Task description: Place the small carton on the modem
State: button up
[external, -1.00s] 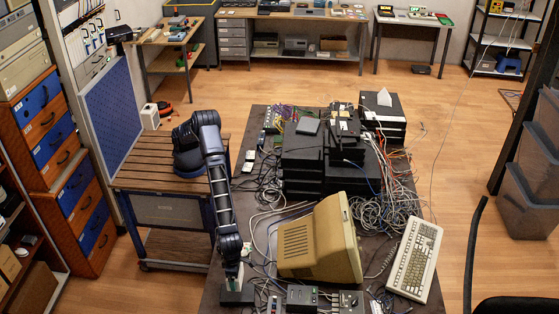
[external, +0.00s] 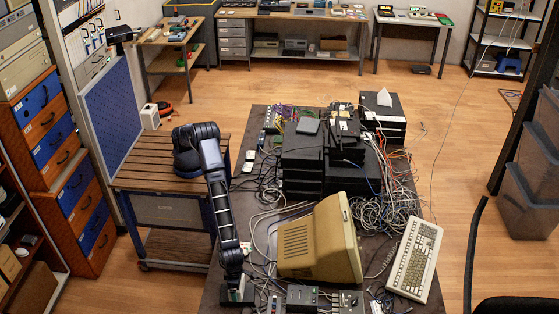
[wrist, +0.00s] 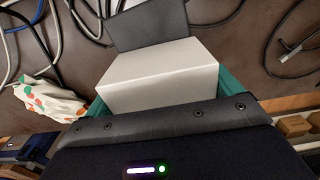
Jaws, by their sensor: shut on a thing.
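The small carton (wrist: 157,75) is a plain white box filling the middle of the wrist view. My gripper (wrist: 165,85) is shut on it, with a teal finger at each side. In the external view my gripper (external: 236,287) points down at the near left edge of the table. The modem, a flat dark box (external: 222,298), is right under it there. In the wrist view the dark modem (wrist: 148,24) shows just beyond the carton, partly covered by it. I cannot tell whether the carton touches the modem.
A beige monitor (external: 305,245) stands right of my gripper, with a keyboard (external: 414,259) beyond. Dark boxes with switches (external: 302,296) are close on the right. Loose cables cover much of the table. A spotted white bag (wrist: 48,100) lies left of the carton in the wrist view.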

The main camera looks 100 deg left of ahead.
jog(key=shift+f, duration=0.1)
jog(key=o, duration=0.8)
